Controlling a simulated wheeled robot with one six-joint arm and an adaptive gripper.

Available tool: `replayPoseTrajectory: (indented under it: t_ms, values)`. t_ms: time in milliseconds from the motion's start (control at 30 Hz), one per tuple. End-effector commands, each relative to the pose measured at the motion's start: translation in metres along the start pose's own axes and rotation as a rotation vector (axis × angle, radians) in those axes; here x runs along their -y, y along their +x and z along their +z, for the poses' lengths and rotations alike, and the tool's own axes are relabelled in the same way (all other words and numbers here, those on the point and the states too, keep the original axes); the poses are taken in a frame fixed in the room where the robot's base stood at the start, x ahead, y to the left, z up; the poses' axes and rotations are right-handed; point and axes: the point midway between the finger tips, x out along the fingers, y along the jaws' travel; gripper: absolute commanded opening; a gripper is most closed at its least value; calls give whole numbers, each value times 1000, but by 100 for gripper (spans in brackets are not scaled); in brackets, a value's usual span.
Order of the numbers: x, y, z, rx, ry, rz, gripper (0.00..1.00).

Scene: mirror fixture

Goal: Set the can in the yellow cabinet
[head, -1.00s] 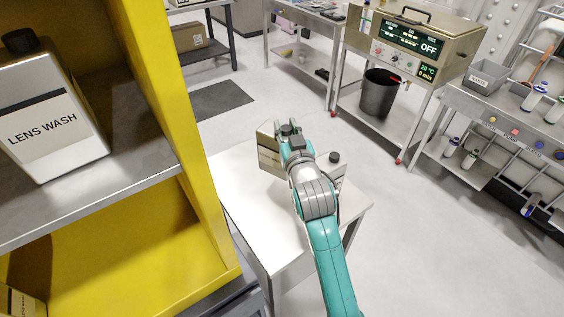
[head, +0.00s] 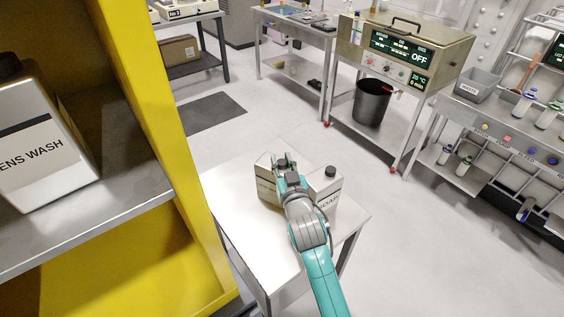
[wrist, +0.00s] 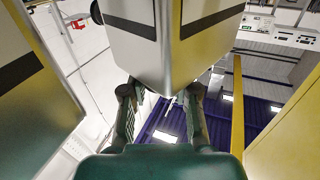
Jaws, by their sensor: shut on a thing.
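My gripper (head: 284,163) is over the small white table in the head view. It is shut on a metallic can (head: 266,180) with a pale label and dark band. In the wrist view the can (wrist: 165,45) sits between the two fingers of my gripper (wrist: 160,95), its lower part toward them. My gripper hides part of it in the head view, and I cannot tell whether it touches the table. The yellow cabinet (head: 150,90) stands at the left, open toward me, with a grey shelf (head: 130,195) and a yellow lower compartment (head: 130,275).
A second can (head: 328,188) with a black cap stands on the white table (head: 240,225), right of my gripper. A lens wash can (head: 45,140) occupies the left of the shelf; the shelf's right front is bare. A black bin (head: 371,102) and benches stand behind. Open floor lies right.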

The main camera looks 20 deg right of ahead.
Motion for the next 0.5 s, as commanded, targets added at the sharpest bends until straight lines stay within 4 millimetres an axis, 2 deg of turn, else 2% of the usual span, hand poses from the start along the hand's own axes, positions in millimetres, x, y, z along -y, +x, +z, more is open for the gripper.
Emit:
replayPoseTrajectory:
  t_ms: [167,200,267,500]
  values:
    - [0,0,1,-5,0,0,0]
    - [0,0,2,0,0,0,39]
    - [0,0,2,0,0,0,54]
    - [0,0,2,0,0,0,54]
